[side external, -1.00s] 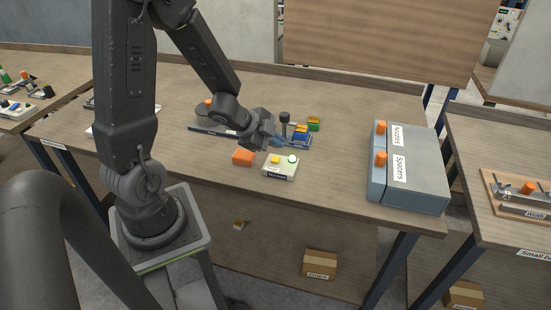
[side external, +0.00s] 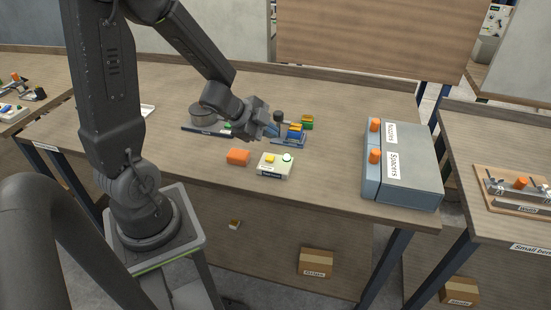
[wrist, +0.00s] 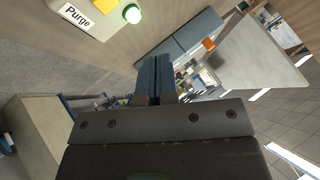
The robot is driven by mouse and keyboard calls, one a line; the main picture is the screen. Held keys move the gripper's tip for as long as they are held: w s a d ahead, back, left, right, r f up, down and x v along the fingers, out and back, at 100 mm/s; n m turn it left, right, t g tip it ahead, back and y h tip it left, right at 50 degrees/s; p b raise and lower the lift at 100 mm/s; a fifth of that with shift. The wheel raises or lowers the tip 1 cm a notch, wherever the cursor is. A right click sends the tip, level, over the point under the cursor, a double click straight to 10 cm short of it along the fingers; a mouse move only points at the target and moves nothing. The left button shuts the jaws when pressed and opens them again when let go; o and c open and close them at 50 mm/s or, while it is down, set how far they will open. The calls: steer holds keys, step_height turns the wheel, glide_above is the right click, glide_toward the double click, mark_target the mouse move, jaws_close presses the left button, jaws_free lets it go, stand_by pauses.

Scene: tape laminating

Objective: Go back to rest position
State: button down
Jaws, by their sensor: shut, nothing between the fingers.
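My gripper (side external: 271,130) is above the middle of the wooden bench (side external: 330,135) in the side external view, beside the blue fixture (side external: 290,140). Its two blue fingers are together in the wrist view (wrist: 156,75), with nothing held between them. My arm reaches out from its pedestal and is bent over the bench. From this side I cannot tell the exact height of the fingertips.
Grey bins labelled Nozzles and Spacers (side external: 408,170) stand at the right. A purge label (wrist: 76,15) shows in the wrist view. The bench between fixture and bins is clear.

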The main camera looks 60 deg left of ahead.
step_height(320, 180, up, 11)
steer(key=s+d+n+y, duration=0.2)
steer(key=n+y, duration=0.4)
steer(key=n, duration=0.1)
steer(key=s+d+r+n+g+h, duration=0.1)
steer(key=s+d+n+h, duration=0.1)
steer(key=s+d, duration=0.3)
steer(key=s+d+r+n+g+h, duration=0.1)
steer(key=s+d+r+g+h, duration=0.1)
steer(key=s+d, duration=0.4)
steer(key=shift+d+r+n+h, duration=0.3)
steer(key=shift+n, duration=0.1)
